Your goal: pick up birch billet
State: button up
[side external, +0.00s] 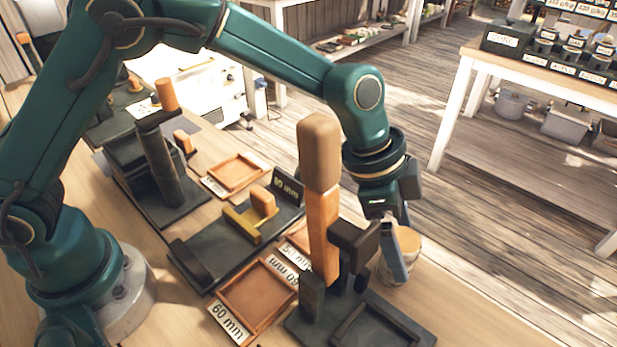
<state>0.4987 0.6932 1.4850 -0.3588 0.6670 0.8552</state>
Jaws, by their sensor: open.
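A short, pale round piece with a light tan top (407,240) stands at the right, just past the dark stand; it looks like the birch billet. My gripper (395,255) points down over it with its fingers apart. One blue-grey finger crosses in front of the piece's left side. The other finger is mostly hidden, and I cannot tell whether either touches the piece. The lower left of the piece is hidden by the finger and the stand.
A tall tan and orange wooden post (320,200) rises from a dark stand (385,325) close left of my gripper. Shallow brown trays (222,312), one labelled 60 mm, and a dark gauge block (205,262) lie farther left.

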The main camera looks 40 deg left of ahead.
jog(key=shift+x, duration=2.4)
jog(key=shift+c, duration=0.4)
grip_shut()
